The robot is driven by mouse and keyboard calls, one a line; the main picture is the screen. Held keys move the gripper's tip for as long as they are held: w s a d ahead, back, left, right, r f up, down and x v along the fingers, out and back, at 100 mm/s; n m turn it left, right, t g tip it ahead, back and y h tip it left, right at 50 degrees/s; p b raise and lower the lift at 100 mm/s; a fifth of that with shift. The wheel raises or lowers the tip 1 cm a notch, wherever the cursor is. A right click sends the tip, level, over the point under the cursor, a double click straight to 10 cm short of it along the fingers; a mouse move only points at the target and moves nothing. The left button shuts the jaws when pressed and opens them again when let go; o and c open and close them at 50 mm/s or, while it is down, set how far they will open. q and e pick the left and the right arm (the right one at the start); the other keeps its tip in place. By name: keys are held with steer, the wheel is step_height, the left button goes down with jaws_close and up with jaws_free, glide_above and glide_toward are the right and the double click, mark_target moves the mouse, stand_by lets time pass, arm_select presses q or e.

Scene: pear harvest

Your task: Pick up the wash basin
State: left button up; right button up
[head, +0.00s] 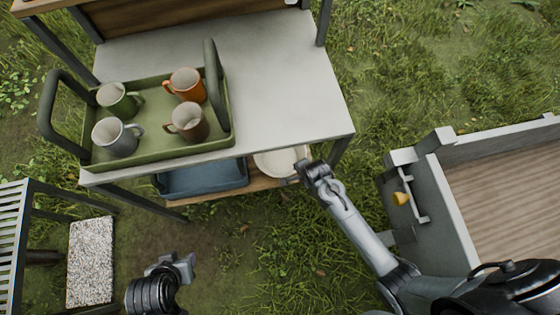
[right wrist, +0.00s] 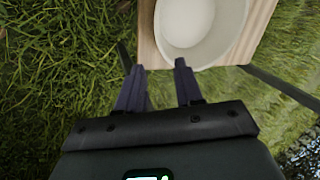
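The wash basin (head: 280,162) is a round white bowl on the wooden lower shelf under the table. The tabletop hides its back part in the head view. In the right wrist view the wash basin (right wrist: 196,22) lies just beyond the fingertips, its rim close to the right finger. My right gripper (head: 303,172) is at the basin's front right edge. Its two fingers (right wrist: 160,66) are apart with nothing visible between them. My left gripper (head: 184,262) is low over the grass at the lower left, away from the basin; its finger opening is unclear.
A green tray (head: 165,155) with several mugs stands on the grey tabletop (head: 290,90). A blue bin (head: 205,178) sits left of the basin on the lower shelf (right wrist: 147,40). A cart (head: 430,190) stands at right. A slatted bench (head: 12,240) stands at lower left.

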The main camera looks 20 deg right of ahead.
steer(key=shift+m, duration=0.3)
steer(key=b+x, duration=0.4)
steer(key=x, duration=0.1)
steer(key=b+x, duration=0.4)
steer(key=x, duration=0.2)
steer(key=b+x, duration=0.4)
steer(key=x, duration=0.2)
steer(key=shift+s+a+f, duration=0.2)
steer(key=shift+a, duration=0.1)
steer(key=shift+w+f+b, duration=0.3)
steer(key=shift+f+b, duration=0.2)
steer(key=shift+f, duration=0.05)
arm_select(q)
step_height(320, 180, down, 15)
steer(key=shift+d, duration=0.15)
arm_select(e)
steer(key=shift+c, duration=0.3)
steer(key=c, duration=0.5)
jaws_close()
